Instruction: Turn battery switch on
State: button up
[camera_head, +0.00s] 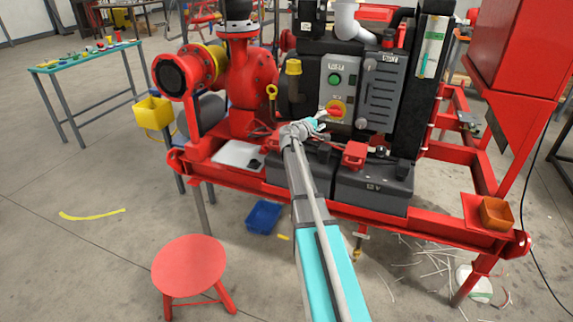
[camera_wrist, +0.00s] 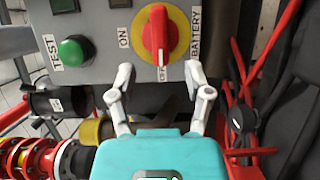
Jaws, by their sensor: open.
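The battery switch (camera_wrist: 159,38) is a red rotary handle on a yellow round plate, on a grey control panel (camera_wrist: 100,22). In the wrist view the labels ON, OFF and BATTERY stand around it, and the handle lies along the line towards the OFF label. In the head view the switch (camera_head: 336,108) shows low on the panel, below the green TEST button (camera_head: 334,79). My gripper (camera_wrist: 157,82) is open and empty, with its two fingers spread just short of the switch. No contact with the handle shows. In the head view my gripper (camera_head: 318,124) is just below-left of the switch.
Black batteries (camera_head: 372,190) with red terminal covers sit below the panel on the red skid frame. Red cables (camera_wrist: 240,110) run close to the right finger. A yellow cap (camera_wrist: 92,131) and black pipe lie near the left finger. A red stool (camera_head: 189,266) stands in front.

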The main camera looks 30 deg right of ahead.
jog(key=s+a+f+m+g+y+p, duration=0.1)
jog(key=s+a+y+p, duration=0.1)
jog(key=s+a, duration=0.2)
jog(key=s+a+f+m+g+y+p, duration=0.1)
jog(key=s+a, duration=0.4)
jog(key=a, duration=0.6)
jog(key=s+a+f+m+g+y+p, duration=0.1)
jog(key=s+a+f+y+p, duration=0.1)
jog(key=s+a+y+p, duration=0.2)
jog(key=a+y+p, duration=0.1)
jog(key=a, duration=0.2)
jog(key=shift+s+a+f+m, duration=0.15)
jog(key=shift+s+a+m, duration=0.15)
jog(key=shift+a+m, duration=0.1)
jog(key=s+a+f+g+y, duration=0.1)
jog(key=s+a+f+y, duration=0.2)
jog(key=s+a, duration=0.4)
jog(key=s+a+f+g+y, duration=0.1)
jog(key=s+a+f+y, duration=0.2)
jog(key=a, duration=1.2)
jog(key=s+y, duration=0.3)
jog(key=s, duration=0.2)
jog(key=shift+a+f+g, duration=0.15)
jog(key=shift+a+g, duration=0.15)
jog(key=shift+s, duration=0.15)
jog(key=shift+c, duration=0.5)
